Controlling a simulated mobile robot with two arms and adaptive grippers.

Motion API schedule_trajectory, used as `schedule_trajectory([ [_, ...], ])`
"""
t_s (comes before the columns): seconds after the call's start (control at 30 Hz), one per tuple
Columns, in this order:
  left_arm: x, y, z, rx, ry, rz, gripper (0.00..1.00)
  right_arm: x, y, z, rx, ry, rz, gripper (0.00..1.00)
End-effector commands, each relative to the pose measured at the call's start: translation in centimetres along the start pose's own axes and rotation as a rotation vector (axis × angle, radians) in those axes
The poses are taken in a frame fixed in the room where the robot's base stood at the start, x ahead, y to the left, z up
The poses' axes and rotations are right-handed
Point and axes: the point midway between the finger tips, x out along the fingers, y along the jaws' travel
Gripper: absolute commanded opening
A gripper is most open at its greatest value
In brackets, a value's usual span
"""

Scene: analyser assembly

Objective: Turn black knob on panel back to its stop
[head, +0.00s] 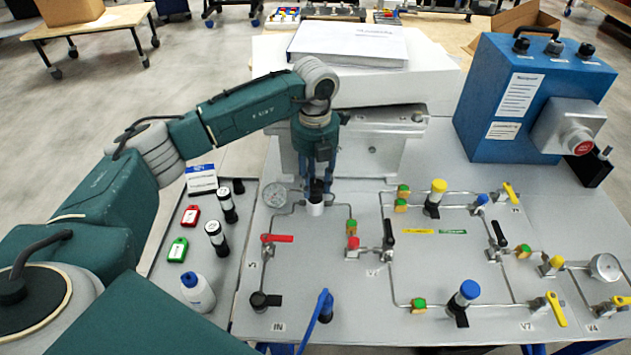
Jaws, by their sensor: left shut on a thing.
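My left gripper (316,192) points straight down over the back left of the grey panel (330,262). Its fingers are shut on the black knob, which sits above a short pale cylindrical base (315,208). The fingers hide most of the knob, so its turn angle cannot be read. My right gripper is not in view.
A round gauge (275,195) is just left of the gripper. A white housing (366,140) rises behind. A blue box (525,100) stands at right.

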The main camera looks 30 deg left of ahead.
Motion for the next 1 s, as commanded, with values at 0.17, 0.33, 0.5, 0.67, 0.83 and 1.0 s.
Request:
schedule_trajectory([
  [0.17,0.26,0.16,-0.4,-0.023,0.014,0.006,0.06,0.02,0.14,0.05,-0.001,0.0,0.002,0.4],
  [0.33,0.3,0.12,-0.45,-0.026,0.015,0.006,0.06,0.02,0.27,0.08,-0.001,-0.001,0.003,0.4],
  [0.5,0.35,0.08,-0.51,-0.024,0.017,0.006,0.06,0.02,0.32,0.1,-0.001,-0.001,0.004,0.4],
  [0.67,0.36,0.05,-0.47,-0.023,0.015,0.005,0.51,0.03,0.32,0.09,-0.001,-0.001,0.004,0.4],
  [0.83,0.22,-0.01,-0.31,-0.023,0.01,0.003,0.51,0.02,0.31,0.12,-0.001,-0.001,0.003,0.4],
  [1.0,-0.32,-0.06,-0.18,-0.022,0.006,0.001,0.51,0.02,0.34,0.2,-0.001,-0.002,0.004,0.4],
])
